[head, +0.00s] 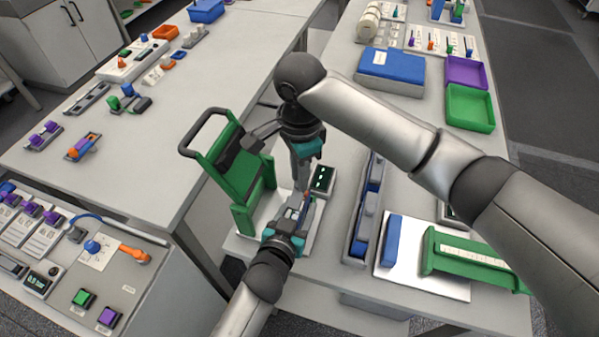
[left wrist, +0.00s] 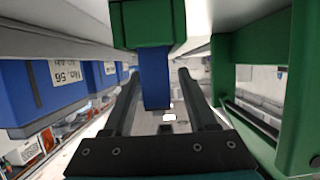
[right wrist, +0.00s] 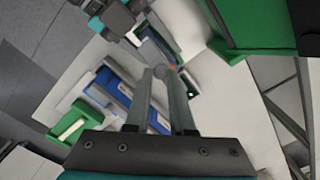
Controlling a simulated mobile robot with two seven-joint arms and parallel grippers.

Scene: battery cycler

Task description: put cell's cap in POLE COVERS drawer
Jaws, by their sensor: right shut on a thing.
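My right gripper (head: 301,190) points down over the white base of the green press-like stand (head: 240,165). In the right wrist view its fingers (right wrist: 162,72) are nearly together on a small thing, apparently the cap, mostly hidden between the tips. My left gripper (head: 297,208) reaches up from the front, just below the right fingertips. In the left wrist view its fingers (left wrist: 158,75) are apart, with a blue upright piece (left wrist: 154,80) under a green block showing between them; I cannot tell if they touch it. I cannot make out the POLE COVERS drawer's label.
A rack of blue cells (head: 351,237) and a silver plate (head: 398,281) with a green holder (head: 470,257) stand to the right. A small dark display (head: 322,180) is beside the grippers. Farther back are a blue box (head: 391,71), a purple tray (head: 466,72) and a green tray (head: 470,108).

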